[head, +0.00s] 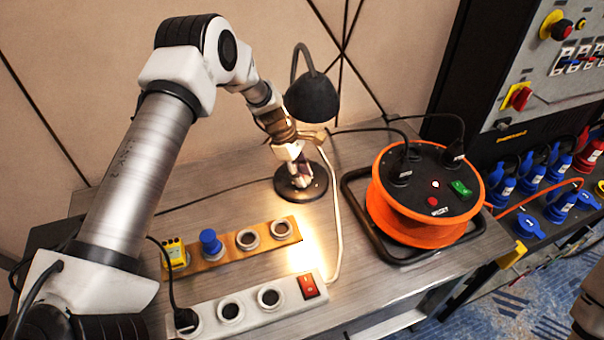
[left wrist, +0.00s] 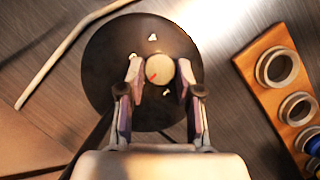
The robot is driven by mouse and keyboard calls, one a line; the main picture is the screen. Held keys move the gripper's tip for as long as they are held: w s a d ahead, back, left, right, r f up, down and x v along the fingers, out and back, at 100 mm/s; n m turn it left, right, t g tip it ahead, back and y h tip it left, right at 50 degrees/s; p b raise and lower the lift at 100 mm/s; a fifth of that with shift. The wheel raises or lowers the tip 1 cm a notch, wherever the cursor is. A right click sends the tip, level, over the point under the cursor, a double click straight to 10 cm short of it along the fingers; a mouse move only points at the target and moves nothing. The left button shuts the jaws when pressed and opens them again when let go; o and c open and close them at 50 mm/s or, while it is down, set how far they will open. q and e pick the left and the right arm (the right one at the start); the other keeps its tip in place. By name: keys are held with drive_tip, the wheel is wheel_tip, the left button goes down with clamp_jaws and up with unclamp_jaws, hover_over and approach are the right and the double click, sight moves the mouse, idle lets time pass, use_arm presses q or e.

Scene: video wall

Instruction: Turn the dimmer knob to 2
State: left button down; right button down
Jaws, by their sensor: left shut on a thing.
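The desk lamp has a round black base (head: 318,190) on the metal table, under its dark shade (head: 312,98). In the left wrist view the black base (left wrist: 105,65) carries a pale round dimmer knob (left wrist: 160,66) with a red pointer line. The line lies on the knob's left side, slanting down-left. Small white marks sit around the knob, too small to read. My left gripper (head: 298,182) is down over the base; in the left wrist view its fingers (left wrist: 160,82) are on both sides of the knob, shut on it. My right gripper is not in view.
An orange cable reel (head: 410,232) stands right of the lamp. A wooden socket strip (head: 215,257) and a white power strip (head: 250,311) with a red switch lie in front. A pale cable (head: 337,220) runs close to the lamp base. A control panel stands at right.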

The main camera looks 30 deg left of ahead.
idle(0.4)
use_arm(q)
drive_tip(key=c, duration=0.8)
unclamp_jaws()
drive_tip(key=v, duration=1.2)
drive_tip(key=shift+w, duration=0.1)
